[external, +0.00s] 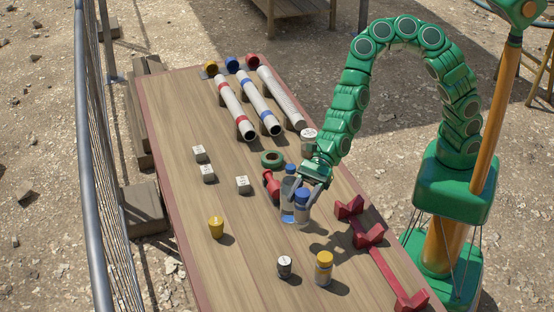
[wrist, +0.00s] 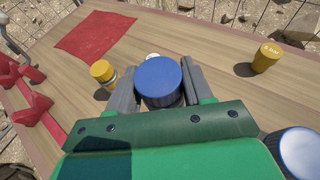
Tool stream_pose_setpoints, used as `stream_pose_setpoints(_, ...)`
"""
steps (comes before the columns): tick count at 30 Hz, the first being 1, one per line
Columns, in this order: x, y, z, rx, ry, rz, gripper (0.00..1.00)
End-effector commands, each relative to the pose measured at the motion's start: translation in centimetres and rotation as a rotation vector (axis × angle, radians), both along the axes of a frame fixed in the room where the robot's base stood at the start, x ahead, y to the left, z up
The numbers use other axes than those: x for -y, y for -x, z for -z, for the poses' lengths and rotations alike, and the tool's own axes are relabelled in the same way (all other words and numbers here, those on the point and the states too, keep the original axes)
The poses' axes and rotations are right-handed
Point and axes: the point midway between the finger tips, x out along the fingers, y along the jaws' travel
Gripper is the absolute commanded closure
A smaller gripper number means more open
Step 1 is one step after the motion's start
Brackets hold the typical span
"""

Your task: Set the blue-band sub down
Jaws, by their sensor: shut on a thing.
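The blue-band sub (external: 302,208) is a small whitish cylinder with a blue top. My gripper (external: 304,190) is shut on it, with one finger on each side, near the middle of the table. In the wrist view its round blue top (wrist: 158,80) sits between the two grey fingers of my gripper (wrist: 160,88). The sub looks about upright. Its lower part is hidden in the wrist view, and I cannot tell whether its base touches the table.
A clear cylinder with blue in it (external: 287,193) stands close left of the sub, beside a red piece (external: 270,184). Red racks (external: 370,236) line the right edge.

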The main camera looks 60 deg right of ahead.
Motion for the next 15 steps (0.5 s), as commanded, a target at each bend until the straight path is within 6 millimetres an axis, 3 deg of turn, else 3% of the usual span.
stream_pose_setpoints(7,0.0,0.0,-1.9,0.002,-0.001,-0.002,0.96)
stream_pose_setpoints(15,0.0,0.1,-6.1,0.004,-0.001,-0.003,0.96)
